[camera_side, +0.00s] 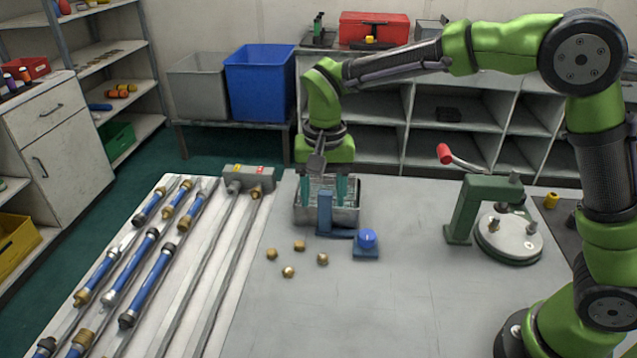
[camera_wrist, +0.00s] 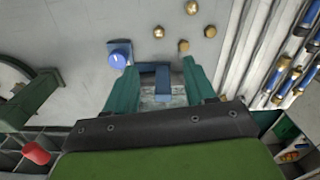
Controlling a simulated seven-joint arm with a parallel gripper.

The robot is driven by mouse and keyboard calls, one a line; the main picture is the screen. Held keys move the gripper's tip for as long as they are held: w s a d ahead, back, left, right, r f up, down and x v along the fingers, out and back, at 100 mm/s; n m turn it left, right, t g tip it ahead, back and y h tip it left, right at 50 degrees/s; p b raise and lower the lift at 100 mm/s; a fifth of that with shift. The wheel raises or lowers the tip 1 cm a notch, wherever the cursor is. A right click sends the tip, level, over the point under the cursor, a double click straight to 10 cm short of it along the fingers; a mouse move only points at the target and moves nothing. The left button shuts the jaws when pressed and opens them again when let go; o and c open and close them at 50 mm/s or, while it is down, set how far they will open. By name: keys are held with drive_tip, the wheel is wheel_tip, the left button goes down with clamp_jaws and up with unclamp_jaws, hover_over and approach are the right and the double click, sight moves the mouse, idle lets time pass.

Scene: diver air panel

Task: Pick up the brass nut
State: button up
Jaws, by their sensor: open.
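Several small brass nuts lie loose on the grey bench top. In the side view one is at the left (camera_side: 271,254), one at the back (camera_side: 300,246), one at the front (camera_side: 288,271) and one at the right (camera_side: 322,259). In the wrist view they show beyond the fingertips, one of them near the middle (camera_wrist: 183,45). I cannot tell which one the task means. My gripper (camera_side: 326,192) points down over a metal tray (camera_side: 346,217), behind the nuts. It also shows in the wrist view (camera_wrist: 155,80), its teal fingers apart and nothing held between them.
A blue bracket (camera_side: 324,213) and a blue knob (camera_side: 367,239) stand between tray and nuts. A green press (camera_side: 466,208) with a round plate (camera_side: 508,238) stands right. Blue hoses (camera_side: 143,265) lie on a rack at left. The front bench is clear.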

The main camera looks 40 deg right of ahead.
drive_tip(key=w+r+m, duration=0.1)
hover_over(323, 254)
drive_tip(key=shift+m, duration=0.4)
wheel_tip(323, 254, down, 11)
drive_tip(key=shift+w+a+f, duration=0.1)
drive_tip(key=shift+a, duration=0.05)
drive_tip(key=shift+f, duration=2.7)
drive_tip(key=shift+c, duration=0.3)
clamp_jaws()
